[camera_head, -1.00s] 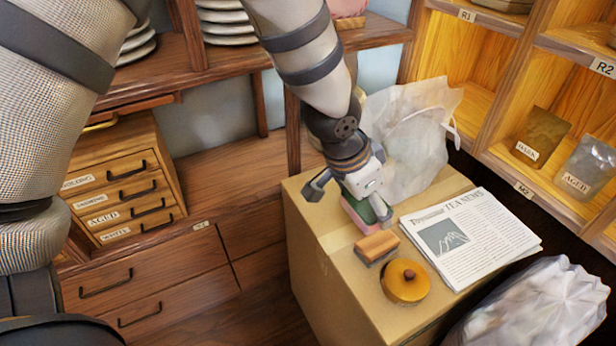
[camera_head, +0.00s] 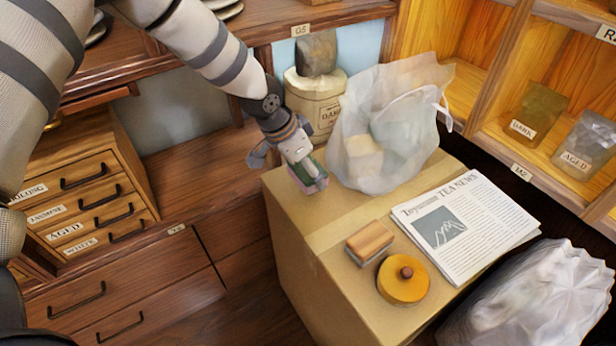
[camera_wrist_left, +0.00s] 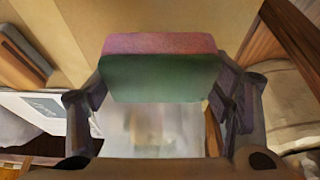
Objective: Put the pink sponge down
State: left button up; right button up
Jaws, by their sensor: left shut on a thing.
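My left gripper (camera_head: 308,180) is shut on the pink sponge (camera_wrist_left: 160,43), which has a pink layer and a green layer (camera_wrist_left: 160,78). In the head view the sponge (camera_head: 311,184) shows small at the fingertips, over the back left part of the cardboard box (camera_head: 300,225). I cannot tell whether its lower face touches the box top. In the left wrist view the sponge sits between the two fingers. My right gripper is not in view.
A translucent bag (camera_head: 385,130) stands close right of the sponge, with a canister (camera_head: 316,100) behind. A wooden brush (camera_head: 370,241), round yellow lidded pot (camera_head: 403,280) and newspaper (camera_head: 470,225) lie on the box. The box top's left front is bare.

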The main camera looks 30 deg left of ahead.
aim_at(306, 178)
pick_arm(q)
jog(key=shift+w+a+f, duration=0.15)
jog(key=shift+a+f, duration=0.05)
jog(key=shift+f, duration=0.75)
jog(key=shift+w+a+f, duration=0.15)
jog(key=shift+f, duration=0.8)
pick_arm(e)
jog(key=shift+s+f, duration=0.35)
pick_arm(q)
jog(key=shift+f+b, duration=0.2)
jog(key=shift+b, duration=0.1)
jog(key=o, duration=1.4)
jog(key=shift+o, duration=0.2)
